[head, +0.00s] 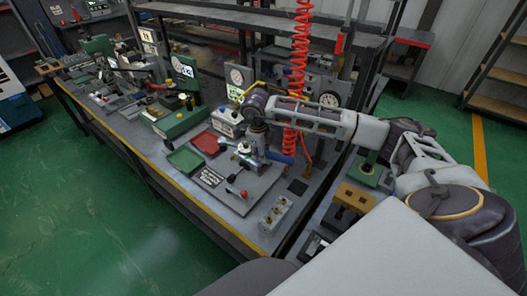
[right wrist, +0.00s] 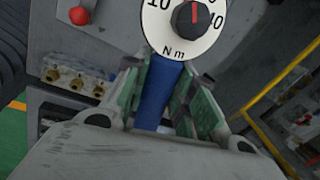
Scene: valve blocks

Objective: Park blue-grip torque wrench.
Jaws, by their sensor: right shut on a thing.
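The blue-grip torque wrench is in my right gripper (head: 254,152), over the workbench. Its blue grip (head: 281,157) shows just right of the fingers in the head view. In the right wrist view the blue grip (right wrist: 158,96) runs between the two green-edged fingers (right wrist: 160,108), which are shut on it. A white round dial (right wrist: 190,20) marked N m, with a dark knob and red mark, shows beyond the grip. The arm and fingers hide part of the wrench in the head view. My left gripper is not in view.
A red tray (head: 208,142) and a green tray (head: 186,160) lie left of the gripper. A grey block with brass fittings (head: 275,214) stands near the bench's front. A red coiled hose (head: 298,70) hangs behind the gripper. A yellow-topped fixture (head: 355,196) stands at right.

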